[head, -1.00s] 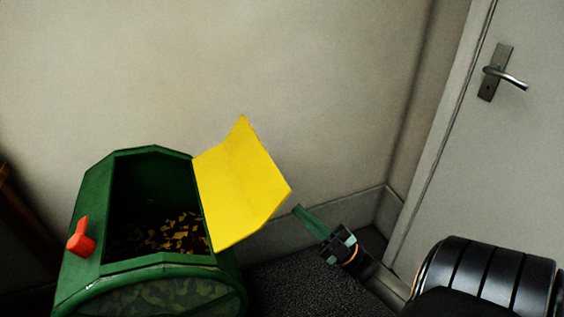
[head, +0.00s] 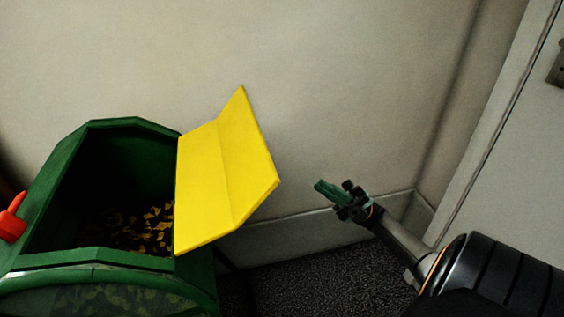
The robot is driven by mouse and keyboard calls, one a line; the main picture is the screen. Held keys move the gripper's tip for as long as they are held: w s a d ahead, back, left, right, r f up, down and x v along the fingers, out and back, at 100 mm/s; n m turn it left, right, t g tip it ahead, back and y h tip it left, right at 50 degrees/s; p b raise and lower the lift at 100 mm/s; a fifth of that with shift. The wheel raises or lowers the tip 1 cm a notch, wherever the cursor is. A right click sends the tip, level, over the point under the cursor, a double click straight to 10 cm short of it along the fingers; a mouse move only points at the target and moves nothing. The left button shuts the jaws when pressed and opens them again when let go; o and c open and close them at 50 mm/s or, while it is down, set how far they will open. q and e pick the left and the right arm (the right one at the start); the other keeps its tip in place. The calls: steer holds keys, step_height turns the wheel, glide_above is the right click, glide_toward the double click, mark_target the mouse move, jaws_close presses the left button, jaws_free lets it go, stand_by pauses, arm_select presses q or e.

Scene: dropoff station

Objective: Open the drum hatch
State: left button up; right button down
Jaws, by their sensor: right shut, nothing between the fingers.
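A green drum (head: 100,262) stands at the left in the head view. Its yellow hatch (head: 225,175) is swung open to the right, a bent panel standing out from the right edge of the opening. Inside the dark opening lie brown and yellow scraps (head: 140,230). A red latch handle (head: 12,218) sits on the drum's left side, at the picture's edge. My right gripper (head: 326,190) is to the right of the hatch, apart from it, with its green fingers shut and empty. My left gripper is not in view.
A pale wall (head: 340,90) runs behind the drum, with a skirting board (head: 300,230) at its foot. A light door (head: 530,160) stands at the right. Dark carpet (head: 290,280) lies below. There is open space between hatch and door.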

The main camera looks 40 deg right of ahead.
steer(key=p+x, duration=0.1)
steer(key=x, duration=1.2)
steer(key=shift+a+r+p, duration=0.2)
steer(key=shift+a+p, duration=0.1)
steer(key=shift+p, duration=0.1)
steer(key=shift+w, duration=0.1)
